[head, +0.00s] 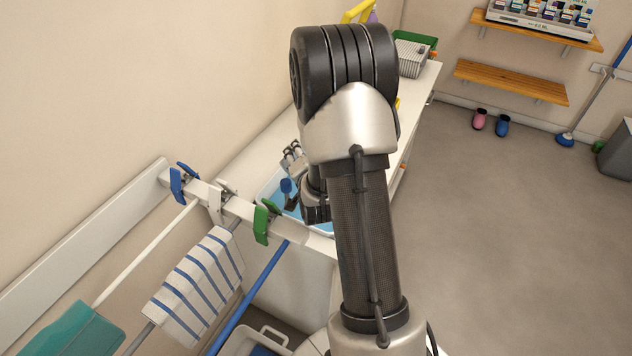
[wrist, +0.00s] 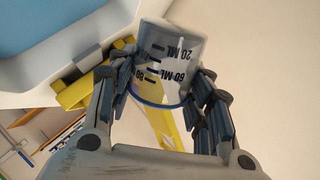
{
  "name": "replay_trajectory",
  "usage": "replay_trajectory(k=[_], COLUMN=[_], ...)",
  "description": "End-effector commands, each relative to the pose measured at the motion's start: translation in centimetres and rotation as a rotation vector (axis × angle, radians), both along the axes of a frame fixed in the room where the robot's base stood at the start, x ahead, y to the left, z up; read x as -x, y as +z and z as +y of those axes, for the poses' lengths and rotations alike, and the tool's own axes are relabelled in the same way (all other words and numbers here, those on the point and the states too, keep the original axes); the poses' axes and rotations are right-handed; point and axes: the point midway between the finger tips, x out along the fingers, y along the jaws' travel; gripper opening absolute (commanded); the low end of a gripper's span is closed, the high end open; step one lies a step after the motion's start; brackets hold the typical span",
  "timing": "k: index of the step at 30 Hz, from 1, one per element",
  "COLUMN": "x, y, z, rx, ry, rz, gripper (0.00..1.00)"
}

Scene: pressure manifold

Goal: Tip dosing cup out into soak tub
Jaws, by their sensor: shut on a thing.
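The dosing cup (wrist: 172,50) is clear, with black 20 ML and 60 ML marks and a blue band around one end. In the wrist view my gripper (wrist: 166,68) is shut around its sides. The marks read upside down in this view; I cannot tell how far the cup is tilted. The soak tub (wrist: 112,28), pale-rimmed with blue inside, fills the upper left, close beside the cup. In the head view the tub (head: 268,188) shows on the white counter, partly hidden by my arm. My gripper (head: 293,158) is small there and the cup cannot be made out.
A wall rail with blue, white and green clips (head: 262,224) runs in front of the tub, with a striped cloth (head: 198,275) hanging near it. Yellow items (wrist: 82,92) lie below the tub's rim.

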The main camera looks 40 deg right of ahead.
Motion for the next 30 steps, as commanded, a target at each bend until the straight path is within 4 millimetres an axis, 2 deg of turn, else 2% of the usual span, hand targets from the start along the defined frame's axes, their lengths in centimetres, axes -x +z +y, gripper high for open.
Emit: replay_trajectory(k=[30], x=[0.1], y=[-1.0], z=[-0.3], rx=[-0.133], ry=[0.0], rz=[-0.035], gripper=[0.24])
